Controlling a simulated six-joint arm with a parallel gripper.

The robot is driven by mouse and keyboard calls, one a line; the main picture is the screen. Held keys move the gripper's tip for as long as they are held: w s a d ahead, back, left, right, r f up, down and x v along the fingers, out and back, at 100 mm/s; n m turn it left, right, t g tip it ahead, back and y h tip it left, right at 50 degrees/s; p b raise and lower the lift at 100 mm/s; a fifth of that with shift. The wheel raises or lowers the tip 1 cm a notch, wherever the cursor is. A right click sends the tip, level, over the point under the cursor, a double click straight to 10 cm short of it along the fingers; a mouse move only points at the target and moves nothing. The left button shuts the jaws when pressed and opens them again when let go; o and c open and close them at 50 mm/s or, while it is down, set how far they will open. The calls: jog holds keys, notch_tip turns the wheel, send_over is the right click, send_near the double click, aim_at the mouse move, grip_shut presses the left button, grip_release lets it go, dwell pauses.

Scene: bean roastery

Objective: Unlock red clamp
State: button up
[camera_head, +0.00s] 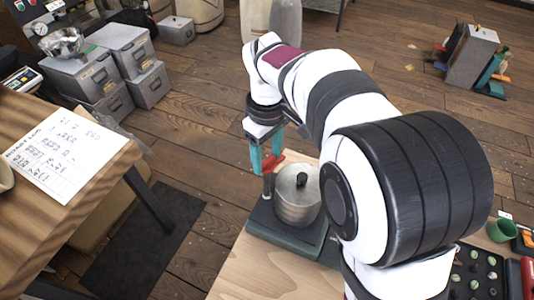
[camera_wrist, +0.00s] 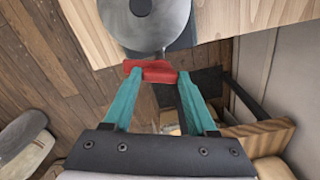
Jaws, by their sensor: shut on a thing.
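The red clamp (camera_wrist: 150,70) lies across between the teal fingertips of my gripper (camera_wrist: 155,80) in the wrist view, and the fingers are shut on it. In the head view the clamp (camera_head: 271,163) shows beside a lidded metal pot (camera_head: 299,200), at its left upper side, with my gripper (camera_head: 265,161) coming down on it from above. The pot, with a dark knob on its lid, stands on a dark base (camera_head: 262,222). The pot also shows at the top of the wrist view (camera_wrist: 150,22). How the clamp joins the base is partly hidden.
The base stands on a light wooden table (camera_head: 240,271). Another table with a written sheet (camera_head: 62,150) is at the left. My arm covers much of the table's right side.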

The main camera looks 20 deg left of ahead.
aim_at(267, 160)
jog(key=shift+n, duration=1.8)
jog(key=o, duration=1.4)
jog(key=shift+c, duration=0.2)
jog(key=shift+r, duration=0.1)
notch_tip(267, 160, up, 16)
jog(key=shift+f, duration=0.2)
